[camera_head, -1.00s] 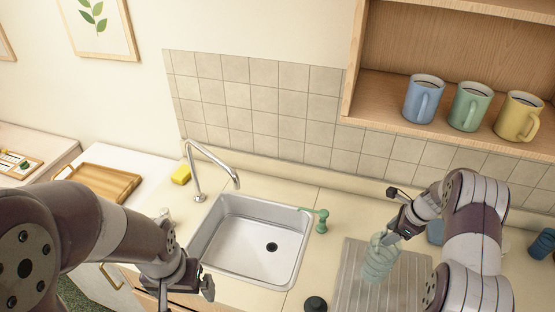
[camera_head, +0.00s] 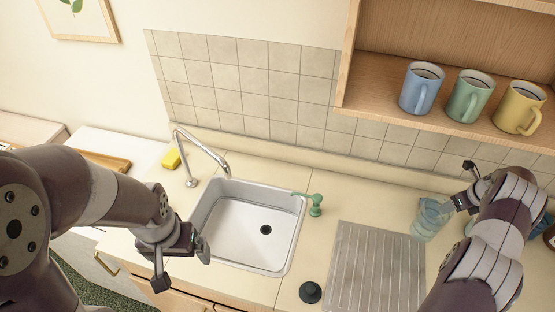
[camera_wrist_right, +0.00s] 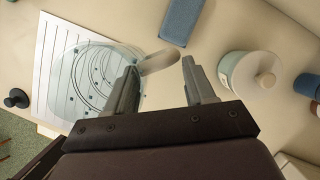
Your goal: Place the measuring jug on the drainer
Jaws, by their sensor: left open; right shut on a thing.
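The measuring jug (camera_head: 430,220) is clear and bluish, at the back right corner of the drainer in the head view. My right gripper (camera_head: 457,203) is shut on it at the handle side. In the right wrist view the jug (camera_wrist_right: 85,78) is see-through, with its pale handle (camera_wrist_right: 160,62) between the fingers (camera_wrist_right: 162,85). The drainer (camera_head: 375,270) is a grey ribbed board right of the sink, with nothing standing on its visible part. It shows through and around the jug in the wrist view (camera_wrist_right: 48,50). My left gripper (camera_head: 182,268) is open and empty at the sink's front left.
The sink (camera_head: 250,228) is empty, with a green soap dispenser (camera_head: 316,205) beside it. A black stopper (camera_head: 310,292) lies left of the drainer. In the wrist view a blue block (camera_wrist_right: 180,20) and a lidded jar (camera_wrist_right: 248,72) stand near the gripper.

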